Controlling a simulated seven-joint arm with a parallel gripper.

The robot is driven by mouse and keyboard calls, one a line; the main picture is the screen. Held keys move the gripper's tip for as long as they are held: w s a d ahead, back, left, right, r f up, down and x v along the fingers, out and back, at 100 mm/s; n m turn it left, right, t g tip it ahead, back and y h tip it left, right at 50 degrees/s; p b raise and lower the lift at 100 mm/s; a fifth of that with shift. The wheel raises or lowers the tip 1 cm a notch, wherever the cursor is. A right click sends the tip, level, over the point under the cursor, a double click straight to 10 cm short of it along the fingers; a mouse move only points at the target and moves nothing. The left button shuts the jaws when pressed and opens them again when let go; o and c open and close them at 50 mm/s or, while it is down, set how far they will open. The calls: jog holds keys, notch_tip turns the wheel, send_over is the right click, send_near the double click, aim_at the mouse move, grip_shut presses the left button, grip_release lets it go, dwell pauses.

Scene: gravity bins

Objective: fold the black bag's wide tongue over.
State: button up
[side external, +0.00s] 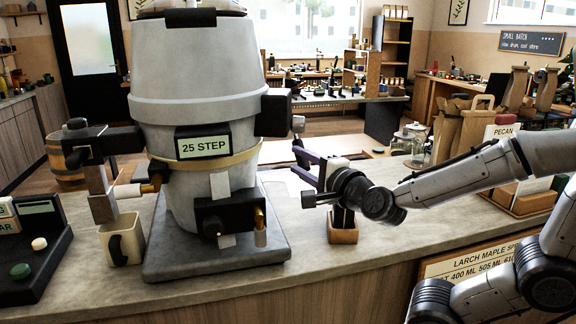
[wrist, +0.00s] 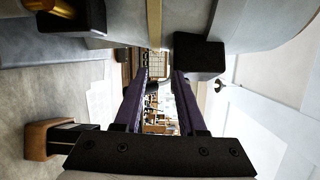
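No black bag with a wide tongue can be made out for certain in either view. A dark upright piece stands in a small wooden holder (side external: 343,236) on the counter below my gripper; I cannot tell what it is. The holder also shows at the lower left of the wrist view (wrist: 40,140). My gripper (side external: 297,160) is just right of the large grey vessel (side external: 190,100), above the counter. In the wrist view its two purple fingers (wrist: 157,78) stand apart with nothing between them.
Black blocks stick out from the vessel, one (side external: 273,113) close above my fingers. Brown paper bags (side external: 475,125) and a glass jar (side external: 415,140) stand at the right. The counter front right of the base is mostly clear.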

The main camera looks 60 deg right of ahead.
jog(key=a+n+y, duration=0.1)
jog(key=n, duration=0.2)
jog(key=a+n+y, duration=0.1)
jog(key=a+n, duration=0.1)
jog(key=n, duration=0.1)
jog(key=a+r+n+y, duration=0.1)
jog(key=n, duration=0.2)
jog(key=shift+w+a+y, duration=0.25)
jog(key=shift+a+y, duration=0.05)
jog(key=shift+n, duration=0.3)
